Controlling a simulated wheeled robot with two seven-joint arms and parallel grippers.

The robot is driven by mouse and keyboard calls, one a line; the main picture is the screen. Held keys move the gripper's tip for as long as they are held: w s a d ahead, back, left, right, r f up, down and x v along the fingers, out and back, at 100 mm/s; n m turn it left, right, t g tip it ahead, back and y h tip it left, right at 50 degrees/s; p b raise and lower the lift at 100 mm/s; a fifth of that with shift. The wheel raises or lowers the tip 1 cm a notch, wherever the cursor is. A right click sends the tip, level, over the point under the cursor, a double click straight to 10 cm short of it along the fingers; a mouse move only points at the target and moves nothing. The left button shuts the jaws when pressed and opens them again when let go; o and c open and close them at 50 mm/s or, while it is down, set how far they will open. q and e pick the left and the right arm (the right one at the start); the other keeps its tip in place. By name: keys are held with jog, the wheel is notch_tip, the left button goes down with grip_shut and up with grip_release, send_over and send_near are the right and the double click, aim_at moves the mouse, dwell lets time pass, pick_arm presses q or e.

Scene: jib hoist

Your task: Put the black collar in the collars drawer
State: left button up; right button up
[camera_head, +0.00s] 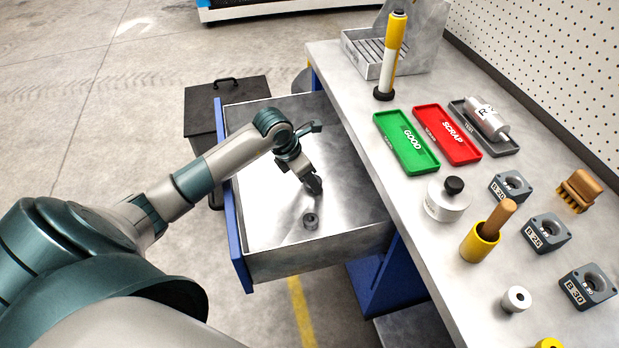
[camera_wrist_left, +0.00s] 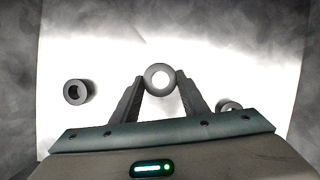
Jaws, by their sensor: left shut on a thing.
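My left gripper (camera_head: 313,184) is inside the open drawer (camera_head: 262,264), pointing down above its bare metal floor. A second dark collar (camera_head: 311,221) lies on the drawer floor, apart from the gripper; one loose collar also shows at the left of the wrist view (camera_wrist_left: 78,92). The gap between the held collar and the floor is unclear. My right gripper is out of view.
The bench (camera_head: 400,215) right of the drawer holds a green GOOD tray (camera_head: 405,150), a red SCRAP tray (camera_head: 445,140), a yellow-white post (camera_head: 391,55), several bearing blocks (camera_head: 545,233) and a pale collar (camera_head: 516,299). A dark lidded box (camera_head: 207,110) stands behind the drawer.

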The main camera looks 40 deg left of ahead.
pick_arm(q)
jog(key=o, duration=1.3)
jog(key=shift+c, duration=0.2)
jog(key=shift+r, duration=0.1)
jog(key=v, duration=1.2)
